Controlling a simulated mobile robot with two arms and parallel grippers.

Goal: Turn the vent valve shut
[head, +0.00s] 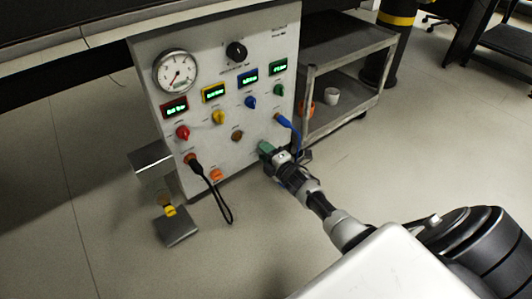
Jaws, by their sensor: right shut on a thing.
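The panel (206,145) stands upright with a dial gauge and rows of coloured knobs; its labels are too small to read. My right gripper (268,153) is at the panel's lower right, shut on a pale green part (265,146). The fingers partly hide this part, and I cannot tell for sure that it is the vent valve or how far it is turned. Red (182,132), yellow (218,117), blue (250,102) and green (278,90) knobs sit above, under small displays. My left gripper is not in view.
A black cable (223,206) hangs from the panel's lower left, and a blue cable (297,137) hangs close above my right gripper. A grey cart (346,110) with a white cup (331,96) stands right of the panel. A metal stand (177,228) is at the left. Open floor lies in front.

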